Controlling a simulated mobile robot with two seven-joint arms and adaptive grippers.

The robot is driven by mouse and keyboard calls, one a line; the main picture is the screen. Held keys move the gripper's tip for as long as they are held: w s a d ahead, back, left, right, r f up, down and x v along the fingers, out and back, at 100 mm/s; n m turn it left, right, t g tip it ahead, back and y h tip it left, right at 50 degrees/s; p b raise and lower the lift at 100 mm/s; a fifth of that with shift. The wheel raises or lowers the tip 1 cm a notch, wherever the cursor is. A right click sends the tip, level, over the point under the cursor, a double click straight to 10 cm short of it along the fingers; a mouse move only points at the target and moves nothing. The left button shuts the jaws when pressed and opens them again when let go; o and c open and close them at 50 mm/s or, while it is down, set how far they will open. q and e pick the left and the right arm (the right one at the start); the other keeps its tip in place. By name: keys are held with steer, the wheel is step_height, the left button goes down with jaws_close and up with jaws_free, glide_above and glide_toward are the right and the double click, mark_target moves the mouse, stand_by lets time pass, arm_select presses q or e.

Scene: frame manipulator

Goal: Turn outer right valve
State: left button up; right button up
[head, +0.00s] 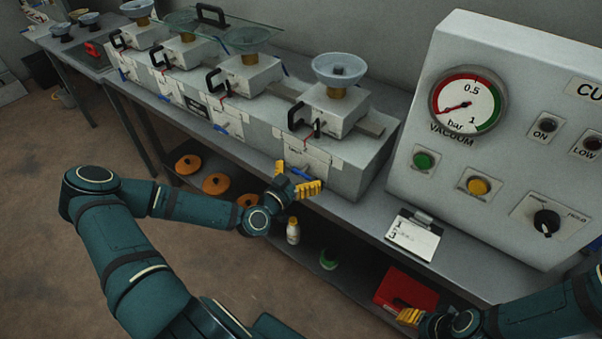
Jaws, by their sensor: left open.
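The rightmost unit (348,165) in the row on the bench is a grey box with a white funnel on top. A blue lever (301,172), which looks like its valve, sits low on its front face. My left gripper (295,178) is open at this face, with its yellow fingers on either side of the blue lever. I cannot tell whether they touch it. The lever's mount is partly hidden by the gripper. My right gripper (409,317) is low at the bottom right, in front of the red box; its finger opening is unclear.
A black handle (298,118) sticks out above the blue lever. The vacuum control panel (510,75) stands to the right, with a clipboard (414,238) on the bench before it. A lower shelf holds orange discs (217,183), a bottle (293,231) and a red box (405,289).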

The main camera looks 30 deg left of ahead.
arm_select(q)
steer(key=c, duration=1.3)
steer(key=shift+n, duration=0.4)
steer(key=n, duration=0.8)
steer(key=shift+a+b, duration=0.15)
steer(key=shift+b, duration=0.15)
steer(key=n, duration=0.5)
steer(key=shift+a+n, duration=0.1)
steer(key=shift+n, duration=2.1)
